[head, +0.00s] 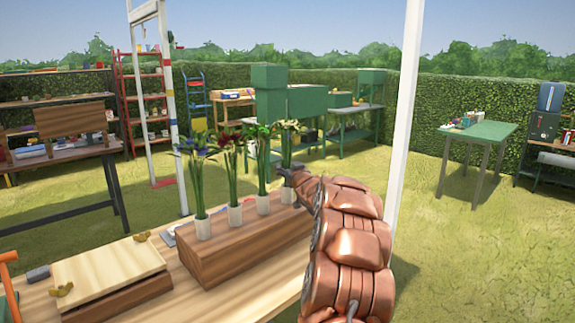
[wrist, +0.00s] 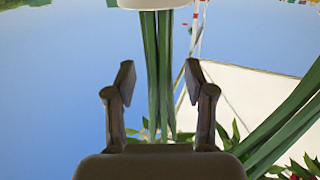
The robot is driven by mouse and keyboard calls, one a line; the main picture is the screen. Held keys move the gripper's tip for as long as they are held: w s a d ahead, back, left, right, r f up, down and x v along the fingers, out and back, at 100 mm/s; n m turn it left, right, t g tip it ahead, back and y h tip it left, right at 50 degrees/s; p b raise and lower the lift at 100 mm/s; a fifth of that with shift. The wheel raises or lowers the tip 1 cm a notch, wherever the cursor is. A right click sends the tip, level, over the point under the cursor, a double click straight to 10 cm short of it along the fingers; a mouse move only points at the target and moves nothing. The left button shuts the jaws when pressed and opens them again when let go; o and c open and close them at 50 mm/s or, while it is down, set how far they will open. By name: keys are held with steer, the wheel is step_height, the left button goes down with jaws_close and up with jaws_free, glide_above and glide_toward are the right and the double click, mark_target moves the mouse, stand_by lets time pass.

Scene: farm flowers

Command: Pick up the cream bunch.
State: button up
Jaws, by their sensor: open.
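The cream bunch (head: 290,127) is the rightmost of the bunches in the head view, with pale flowers on tall green stems in a white holder (head: 289,195). My gripper (head: 288,172) is beside its stems, partly hidden by my copper arm. In the wrist view my gripper (wrist: 159,80) is open, with one dark finger on each side of green stems (wrist: 158,45). The fingers look apart from the stems, and how deep the stems sit between them is hard to tell. The flower heads are mostly hidden behind the gripper body there.
A green bunch (head: 263,135), a dark red bunch (head: 230,145) and a purple bunch (head: 197,150) stand left in a row on a wooden block (head: 240,250). Another bunch's stems (wrist: 285,125) slant close by on the wrist view's right. A white post (head: 407,110) rises behind my arm.

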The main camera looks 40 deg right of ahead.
jaws_close()
stand_by(0.5)
